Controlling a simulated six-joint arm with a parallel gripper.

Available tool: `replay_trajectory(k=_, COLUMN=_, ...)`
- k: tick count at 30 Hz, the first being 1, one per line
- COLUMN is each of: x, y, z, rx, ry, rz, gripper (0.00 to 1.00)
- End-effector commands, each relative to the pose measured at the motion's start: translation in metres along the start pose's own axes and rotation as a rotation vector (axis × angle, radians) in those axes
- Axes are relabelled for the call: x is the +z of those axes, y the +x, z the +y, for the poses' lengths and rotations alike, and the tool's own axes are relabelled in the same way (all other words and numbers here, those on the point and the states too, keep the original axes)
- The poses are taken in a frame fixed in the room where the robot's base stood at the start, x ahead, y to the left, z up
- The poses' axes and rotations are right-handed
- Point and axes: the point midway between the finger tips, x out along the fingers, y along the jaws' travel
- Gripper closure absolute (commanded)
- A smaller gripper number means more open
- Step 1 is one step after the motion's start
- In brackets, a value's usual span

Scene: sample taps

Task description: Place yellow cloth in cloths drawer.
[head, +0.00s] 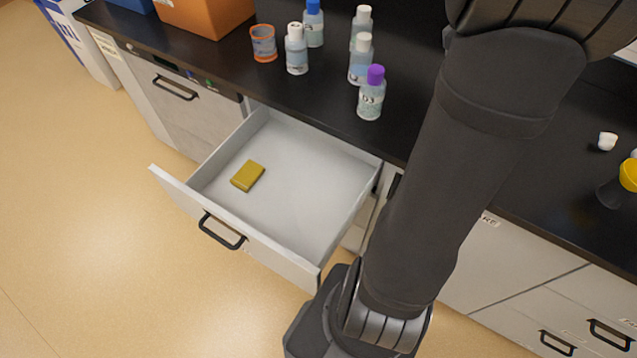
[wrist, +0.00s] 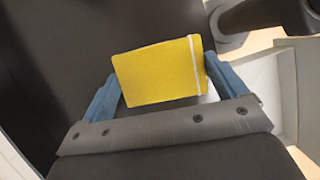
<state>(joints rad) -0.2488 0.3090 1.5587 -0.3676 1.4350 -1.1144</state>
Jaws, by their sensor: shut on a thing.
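The yellow cloth (wrist: 158,72), a folded block with a white band near its right end, sits between the two blue fingers of my gripper (wrist: 162,70) in the wrist view. My gripper is shut on it. Behind the cloth is a dark surface. In the head view my gripper and the held cloth do not show; my arm covers much of the right half. An open white drawer (head: 318,180) stands pulled out below the counter. A darker yellow folded piece (head: 247,175) lies in its left part. I cannot read a label on this drawer.
Several bottles, one with a purple cap (head: 371,93), and an orange-rimmed cup (head: 263,43) stand on the black counter (head: 225,75) behind the drawer. An orange bin (head: 205,15) is at the back left. The drawer's middle and right are bare. Other drawers at right are shut.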

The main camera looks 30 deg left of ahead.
Motion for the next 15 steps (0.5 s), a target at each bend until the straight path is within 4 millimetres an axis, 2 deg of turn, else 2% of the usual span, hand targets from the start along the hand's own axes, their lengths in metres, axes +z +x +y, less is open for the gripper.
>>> replay_trajectory(k=1, x=-0.015, y=-0.006, z=-0.004, rx=0.004, ry=-0.010, rz=0.001, gripper=0.32)
replay_trajectory(k=3, x=-0.033, y=-0.014, z=-0.011, rx=0.005, ry=-0.014, rz=0.000, gripper=0.32)
replay_trajectory(k=8, x=-0.073, y=-0.030, z=-0.029, rx=0.010, ry=-0.025, rz=0.000, gripper=0.32)
replay_trajectory(k=15, x=-0.129, y=-0.054, z=-0.065, rx=0.018, ry=-0.041, rz=0.000, gripper=0.32)
